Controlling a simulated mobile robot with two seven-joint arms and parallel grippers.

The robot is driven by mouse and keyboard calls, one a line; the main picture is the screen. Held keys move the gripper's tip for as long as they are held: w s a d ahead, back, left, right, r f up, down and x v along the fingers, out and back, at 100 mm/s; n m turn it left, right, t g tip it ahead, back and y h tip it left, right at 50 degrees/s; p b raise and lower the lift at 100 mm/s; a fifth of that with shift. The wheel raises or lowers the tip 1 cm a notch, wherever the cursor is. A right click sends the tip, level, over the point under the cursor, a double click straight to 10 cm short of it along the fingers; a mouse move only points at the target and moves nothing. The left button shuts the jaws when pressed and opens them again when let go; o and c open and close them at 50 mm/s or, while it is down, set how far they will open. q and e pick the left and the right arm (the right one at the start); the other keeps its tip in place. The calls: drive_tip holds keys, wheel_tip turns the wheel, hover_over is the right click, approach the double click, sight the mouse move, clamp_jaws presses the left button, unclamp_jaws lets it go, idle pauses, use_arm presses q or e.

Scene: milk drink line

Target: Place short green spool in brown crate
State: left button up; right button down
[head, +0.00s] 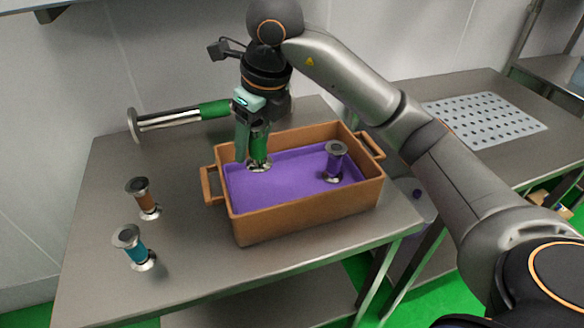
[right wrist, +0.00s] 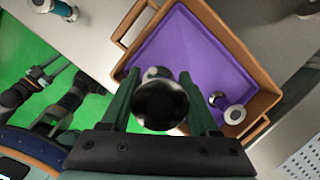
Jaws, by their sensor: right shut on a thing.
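The brown crate (head: 300,217) stands on the steel table with a purple lining inside; it also fills the upper right of the right wrist view (right wrist: 255,70). My right gripper (head: 252,148) points down inside the crate's left part, shut on the short green spool (head: 259,165). The spool is upright, with its lower steel flange showing below the fingers. In the right wrist view its dark round top (right wrist: 160,104) sits between the two green fingers. Whether its bottom touches the crate floor is unclear.
A purple spool (head: 335,160) stands in the crate's right part. An orange-brown spool (head: 145,198) and a blue spool (head: 134,249) stand left of the crate. A long steel and green spool (head: 170,120) lies behind. A perforated plate (head: 487,119) is at right.

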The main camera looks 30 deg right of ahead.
drive_tip(key=d+f, duration=0.3)
drive_tip(key=w+d+f, duration=0.1)
drive_tip(key=d+f, duration=0.2)
drive_tip(key=f, duration=0.1)
drive_tip(key=w+d+f, duration=0.1)
drive_tip(key=d+f, duration=0.2)
drive_tip(key=f, duration=0.1)
drive_tip(key=shift+d, duration=0.15)
use_arm(q)
drive_tip(key=shift+w+d+r, duration=0.15)
drive_tip(key=shift+w+d, duration=0.05)
drive_tip(key=shift+w, duration=0.15)
